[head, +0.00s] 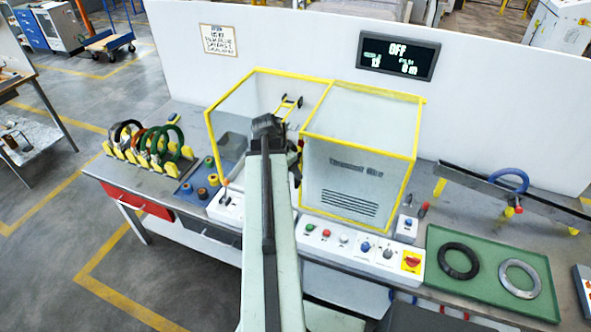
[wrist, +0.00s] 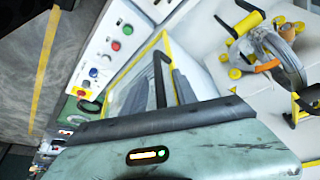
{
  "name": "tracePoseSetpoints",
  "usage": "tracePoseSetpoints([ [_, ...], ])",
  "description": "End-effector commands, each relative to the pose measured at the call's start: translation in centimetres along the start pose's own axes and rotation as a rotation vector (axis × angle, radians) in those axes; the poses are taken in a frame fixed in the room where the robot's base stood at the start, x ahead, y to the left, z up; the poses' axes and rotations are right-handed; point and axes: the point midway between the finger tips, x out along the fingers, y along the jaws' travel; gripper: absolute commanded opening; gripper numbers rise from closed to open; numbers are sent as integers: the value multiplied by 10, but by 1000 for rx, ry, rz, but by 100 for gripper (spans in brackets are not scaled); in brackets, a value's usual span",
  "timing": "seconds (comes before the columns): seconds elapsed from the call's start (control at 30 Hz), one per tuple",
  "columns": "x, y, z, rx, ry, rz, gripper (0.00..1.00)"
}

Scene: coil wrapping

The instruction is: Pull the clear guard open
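The clear guard (head: 360,150) is a see-through box panel with a yellow frame on the bench, right of my arm in the head view. A second yellow-framed clear section (head: 235,110) stands to its left. In the wrist view a yellow-edged clear panel of the guard (wrist: 135,78) lies just beyond my gripper. My gripper (head: 268,125) is in front of the guard where the two sections meet; my arm hides part of that area. Dark bars (wrist: 165,80) stand upright before the panel in the wrist view; I cannot tell whether they are fingers or a handle, or whether they touch.
A button panel (head: 360,246) runs along the bench front. A green tray (head: 490,297) with a black ring (head: 458,261) and a grey ring (head: 520,279) is at right. Coloured rings (head: 165,145) stand in a rack at left.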

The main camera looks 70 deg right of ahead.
Motion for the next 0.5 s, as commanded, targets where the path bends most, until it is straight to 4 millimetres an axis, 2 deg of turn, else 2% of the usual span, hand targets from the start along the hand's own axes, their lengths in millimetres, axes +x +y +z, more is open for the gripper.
tracePoseSetpoints([
  [0.03,-19,1,-3,-1,0,0,34],
  [0.2,-49,1,-4,0,1,-1,34],
  [0.3,-56,0,-2,0,1,-1,34],
  [0.5,-53,0,0,0,1,-1,34],
])
